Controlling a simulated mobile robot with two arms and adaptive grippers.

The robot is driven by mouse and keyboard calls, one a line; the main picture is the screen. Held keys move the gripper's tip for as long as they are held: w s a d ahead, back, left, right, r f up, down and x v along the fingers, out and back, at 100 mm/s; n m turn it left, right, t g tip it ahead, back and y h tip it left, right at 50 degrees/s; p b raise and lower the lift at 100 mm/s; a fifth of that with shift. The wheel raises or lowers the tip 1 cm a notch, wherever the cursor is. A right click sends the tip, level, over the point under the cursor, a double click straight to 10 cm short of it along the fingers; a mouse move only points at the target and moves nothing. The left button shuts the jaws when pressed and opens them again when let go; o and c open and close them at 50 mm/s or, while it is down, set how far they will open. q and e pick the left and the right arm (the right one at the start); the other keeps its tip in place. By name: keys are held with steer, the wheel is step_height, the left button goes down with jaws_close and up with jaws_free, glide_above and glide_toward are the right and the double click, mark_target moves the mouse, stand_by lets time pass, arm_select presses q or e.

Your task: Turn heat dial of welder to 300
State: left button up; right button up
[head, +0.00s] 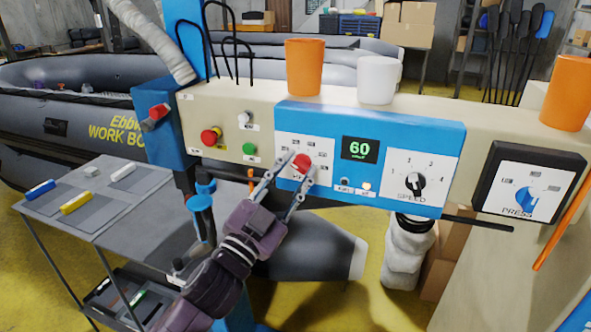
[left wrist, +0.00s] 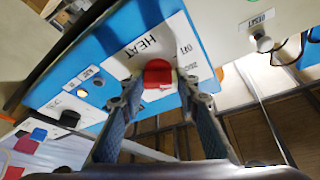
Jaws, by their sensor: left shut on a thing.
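The welder's blue panel (head: 330,114) is on the long cream housing, and its green display (head: 360,149) reads 60. The red heat dial (head: 301,161) is on a white plate left of the display. In the left wrist view the red heat dial (left wrist: 157,72) shows beside the word HEAT. My left gripper (head: 296,168) has its fingers on either side of the dial and is shut on it; the fingertips also show in the left wrist view (left wrist: 160,88). Most scale marks are too small to read. My right gripper is not in view.
The black SPEED dial (head: 414,184) and the blue PRESS dial (head: 525,200) are to the right. A red button (head: 210,136) and a green button (head: 249,149) are to the left. Orange and white cups (head: 378,80) stand on top. A grey cart (head: 150,205) stands at lower left.

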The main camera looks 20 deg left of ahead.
arm_select(q)
steer(key=o, duration=1.2)
steer(key=shift+c, duration=0.2)
steer(key=shift+s+a+f, duration=0.1)
steer(key=shift+s+f, duration=0.15)
steer(key=shift+s, duration=0.15)
steer(key=v, duration=1.1)
